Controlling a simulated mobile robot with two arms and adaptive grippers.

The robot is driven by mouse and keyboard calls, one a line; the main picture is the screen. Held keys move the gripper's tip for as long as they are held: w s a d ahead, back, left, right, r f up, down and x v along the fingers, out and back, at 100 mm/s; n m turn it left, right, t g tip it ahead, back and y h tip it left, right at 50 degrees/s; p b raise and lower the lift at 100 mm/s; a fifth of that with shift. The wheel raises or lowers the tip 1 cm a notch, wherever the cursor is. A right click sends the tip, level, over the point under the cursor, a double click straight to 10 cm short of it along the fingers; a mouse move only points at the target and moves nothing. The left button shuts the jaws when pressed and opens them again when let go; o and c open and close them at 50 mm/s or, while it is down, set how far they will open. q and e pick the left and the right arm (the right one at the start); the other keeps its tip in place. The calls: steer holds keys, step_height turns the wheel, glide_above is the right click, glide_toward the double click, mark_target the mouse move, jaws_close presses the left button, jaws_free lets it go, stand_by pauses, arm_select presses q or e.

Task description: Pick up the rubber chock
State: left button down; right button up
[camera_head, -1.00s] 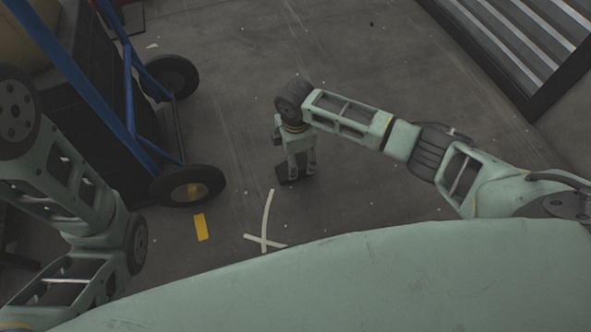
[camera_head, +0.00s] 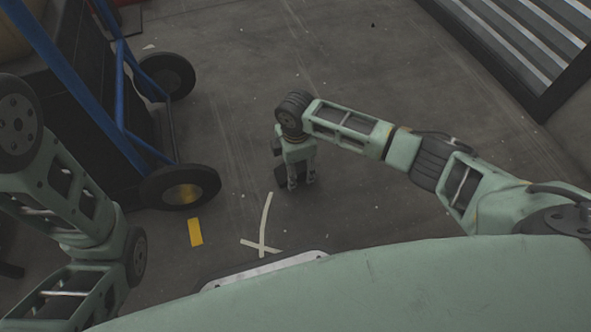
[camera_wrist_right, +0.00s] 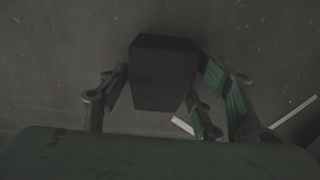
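The rubber chock (camera_wrist_right: 162,74) is a dark, blocky piece seen between my right gripper's fingers in the right wrist view. The fingers of the right gripper (camera_wrist_right: 162,82) stand on both sides of it, their tips at or very near its sides; firm contact cannot be made out. In the head view, my right gripper (camera_head: 301,183) points down at the floor. The dark chock (camera_head: 281,177) shows low beside and behind its fingers, partly hidden. Whether it rests on the floor is unclear. My left arm shows at the left edge, but its gripper is out of view.
A cart with a blue frame (camera_head: 123,80) and black wheels (camera_head: 180,187) stands at the left. Yellow tape (camera_head: 195,232) and crossed white tape (camera_head: 262,240) mark the floor. A slatted metal platform (camera_head: 530,45) is at the upper right. The floor behind the gripper is mostly clear.

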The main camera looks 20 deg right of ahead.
steer(key=c, duration=1.1)
steer(key=shift+r, duration=0.15)
